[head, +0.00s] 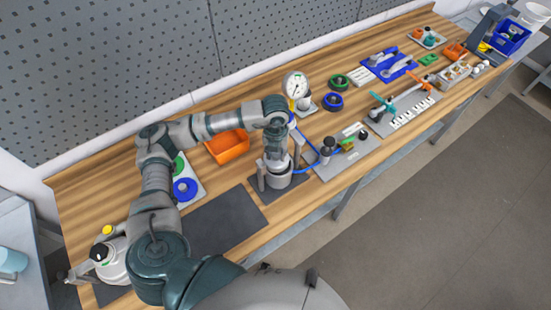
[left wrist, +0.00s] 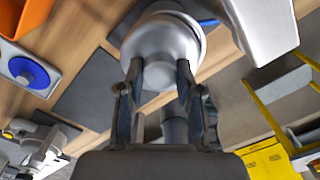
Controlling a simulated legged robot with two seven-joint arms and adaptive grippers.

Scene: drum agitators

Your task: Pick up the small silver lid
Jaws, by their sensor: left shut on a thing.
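My left gripper (head: 279,172) points down over a silver round vessel (head: 280,182) on a dark mat near the front edge of the bench. In the left wrist view my left gripper (left wrist: 158,72) has one finger on each side of a round, shiny silver lid (left wrist: 163,50) and is shut on it. The lid is at or just above the vessel; I cannot tell whether there is a gap between them. The gripper and arm hide part of the vessel in the head view. My right gripper is not in view.
An orange bin (head: 228,147) stands behind my left arm. A pressure gauge (head: 295,86) stands behind the vessel. A grey plate with fittings (head: 345,155) and a blue hose (head: 308,150) lie close on the right. A dark mat (head: 215,225) to the left is clear.

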